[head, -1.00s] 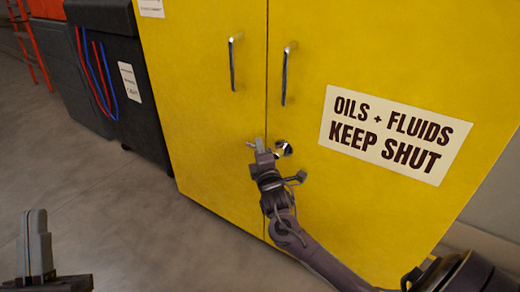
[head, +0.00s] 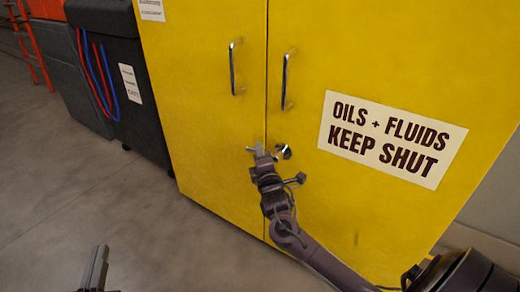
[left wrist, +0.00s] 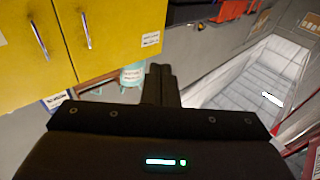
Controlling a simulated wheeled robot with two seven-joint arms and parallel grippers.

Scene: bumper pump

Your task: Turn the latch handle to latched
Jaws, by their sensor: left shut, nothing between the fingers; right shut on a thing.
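The latch handle (head: 284,151) is a small metal lever on the right door of the yellow cabinet (head: 215,140), low near the seam between the doors. My right gripper (head: 261,149) is at the latch, its fingers shut on the handle; they hide part of it, and its exact angle is hard to tell. A small metal end shows just left of the fingertips. My left gripper (head: 95,266) is low at the left over the floor, shut and empty. Its fingers (left wrist: 160,85) also show in the left wrist view.
Two upright bar handles (head: 233,68) sit above the latch. A sign reading "OILS + FLUIDS KEEP SHUT" (head: 392,139) is on the right door. A dark cabinet with red and blue hoses (head: 110,80) stands left. The floor (head: 110,200) in front is clear.

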